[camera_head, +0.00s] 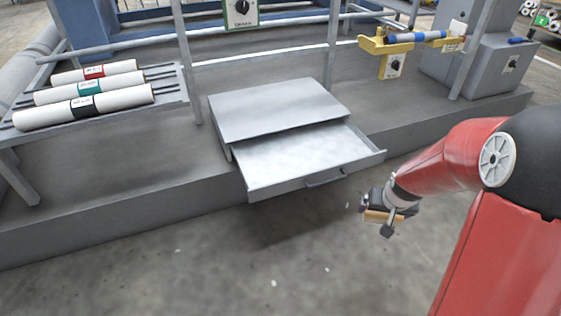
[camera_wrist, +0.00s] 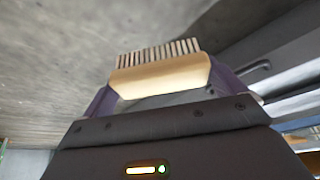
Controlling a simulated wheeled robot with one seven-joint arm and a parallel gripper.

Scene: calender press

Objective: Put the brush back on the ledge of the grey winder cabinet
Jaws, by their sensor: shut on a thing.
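My gripper (camera_head: 387,219) is at the right of the head view, low in front of the platform and to the right of the open drawer. It is shut on the brush (camera_wrist: 158,76), which has a pale wooden back and a row of bristles. In the wrist view the brush lies across between the two fingers, with its bristles pointing away from the gripper. In the head view only a small wooden part of it (camera_head: 376,216) shows. The grey winder cabinet (camera_head: 497,66) stands at the upper right on the platform, beyond my arm.
A grey drawer (camera_head: 290,165) stands pulled out and empty under a flat cover (camera_head: 275,108). A yellow bracket (camera_head: 374,46) with a blue roll is left of the cabinet, near a grey post. Three white rolls (camera_head: 95,88) lie on a rack at left. Floor before the platform is clear.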

